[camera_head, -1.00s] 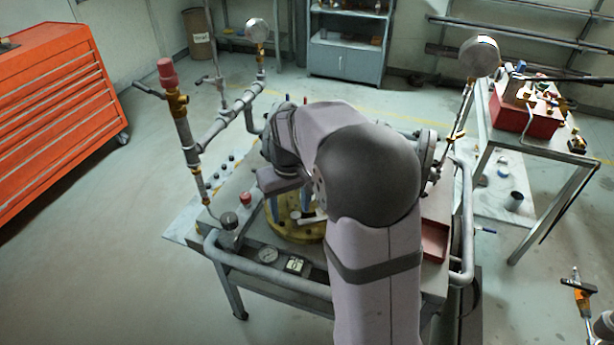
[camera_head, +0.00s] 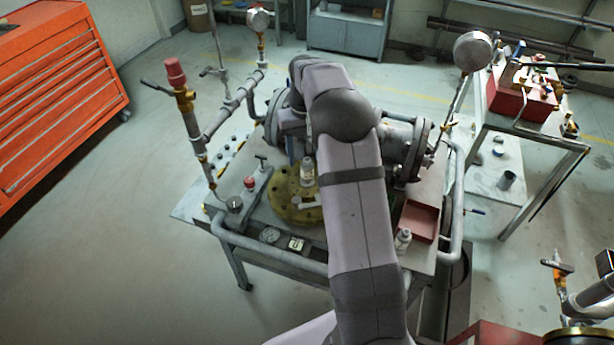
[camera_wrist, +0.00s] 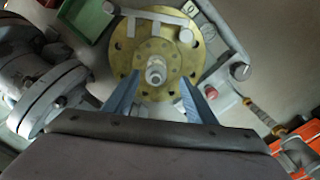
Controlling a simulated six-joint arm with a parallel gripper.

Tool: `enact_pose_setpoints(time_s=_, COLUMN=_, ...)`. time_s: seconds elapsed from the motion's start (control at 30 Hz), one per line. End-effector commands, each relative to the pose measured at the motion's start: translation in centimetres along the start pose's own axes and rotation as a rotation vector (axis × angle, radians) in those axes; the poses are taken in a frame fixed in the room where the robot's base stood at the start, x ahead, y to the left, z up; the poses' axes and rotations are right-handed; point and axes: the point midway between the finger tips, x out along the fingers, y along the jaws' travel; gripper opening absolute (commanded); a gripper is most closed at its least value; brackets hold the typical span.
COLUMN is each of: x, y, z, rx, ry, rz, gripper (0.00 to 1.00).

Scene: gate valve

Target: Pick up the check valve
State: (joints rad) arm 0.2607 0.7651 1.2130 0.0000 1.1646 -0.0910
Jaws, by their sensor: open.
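A small pale metal fitting, which looks to be the check valve (camera_wrist: 155,72), stands on the round yellow flange plate (camera_wrist: 131,87). In the head view the fitting (camera_head: 307,171) stands upright on the yellow plate (camera_head: 286,206). My gripper (camera_wrist: 161,77) is open in the wrist view, with one blue finger on each side of the fitting in the picture. The fingers look apart from it, and the gap in depth cannot be judged. In the head view my arm hides most of the gripper; a blue finger shows left of the fitting.
A flanged pipe body (camera_head: 403,150) lies behind the plate on the bench. A red tray (camera_head: 418,222) and a white bottle (camera_head: 403,240) are at the right. A red-capped valve pipe (camera_head: 178,85) rises at the left. Pale bars (camera_wrist: 158,17) lie near the plate's rim.

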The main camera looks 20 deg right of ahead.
Motion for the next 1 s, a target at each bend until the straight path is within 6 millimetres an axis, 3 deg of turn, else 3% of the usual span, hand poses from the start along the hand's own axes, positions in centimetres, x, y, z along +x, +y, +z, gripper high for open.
enact_pose_setpoints(time_s=0.43, x=2.2, y=0.2, z=0.0, rx=-0.001, ry=-0.003, rz=0.0, gripper=0.51)
enact_pose_setpoints(time_s=0.8, x=6.2, y=0.6, z=-0.1, rx=-0.002, ry=-0.001, rz=0.0, gripper=0.51)
enact_pose_setpoints(time_s=1.0, x=6.7, y=0.6, z=-0.1, rx=-0.001, ry=0.002, rz=0.0, gripper=0.51)
